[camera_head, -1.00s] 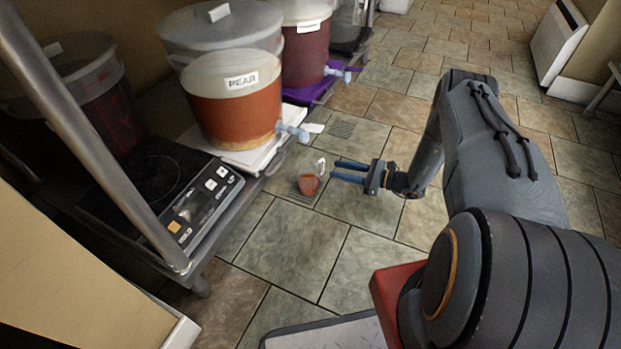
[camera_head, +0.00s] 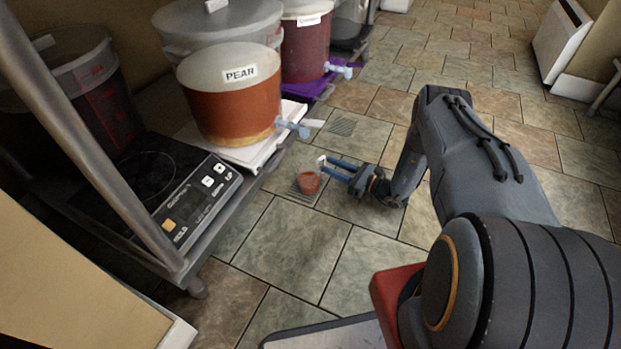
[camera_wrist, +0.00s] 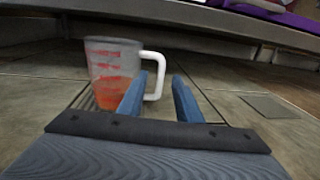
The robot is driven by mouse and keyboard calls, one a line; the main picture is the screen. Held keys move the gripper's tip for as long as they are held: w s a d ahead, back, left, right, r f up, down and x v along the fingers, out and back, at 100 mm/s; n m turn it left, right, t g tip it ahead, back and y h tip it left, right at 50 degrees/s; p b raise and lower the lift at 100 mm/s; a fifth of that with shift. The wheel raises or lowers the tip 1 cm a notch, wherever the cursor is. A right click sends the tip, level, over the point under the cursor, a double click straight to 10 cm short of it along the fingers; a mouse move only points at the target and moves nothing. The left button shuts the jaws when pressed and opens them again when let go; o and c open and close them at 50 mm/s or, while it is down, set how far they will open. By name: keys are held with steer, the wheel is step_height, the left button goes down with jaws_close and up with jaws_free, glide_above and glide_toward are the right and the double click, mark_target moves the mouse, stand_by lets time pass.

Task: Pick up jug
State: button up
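The jug (camera_head: 309,182) is a small clear measuring jug with red markings, a white handle and orange-red liquid in its lower part. It stands upright on a floor drain grate, and in the wrist view (camera_wrist: 108,75) it is left of centre with its handle pointing right. My gripper (camera_head: 338,168) has two blue fingers and is at the jug's handle side. In the wrist view (camera_wrist: 158,95) the fingers are apart, and the handle shows beyond and partly behind the left finger. Whether a finger touches the handle cannot be told.
A bucket labelled PEAR (camera_head: 232,100) with a tap (camera_head: 292,127) sits on a low rack left of the jug. A hot plate (camera_head: 180,195) is nearer on that rack. A dark red bucket (camera_head: 305,50) stands farther back. Tiled floor (camera_head: 295,245) is clear in front.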

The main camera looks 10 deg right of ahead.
steer(key=shift+w+a, duration=0.2)
steer(key=shift+a, duration=0.05)
jaws_close()
steer(key=shift+r, duration=0.2)
step_height(320, 180, up, 10)
steer(key=p, duration=0.5)
steer(key=shift+f, duration=0.2)
stand_by(0.4)
stand_by(0.6)
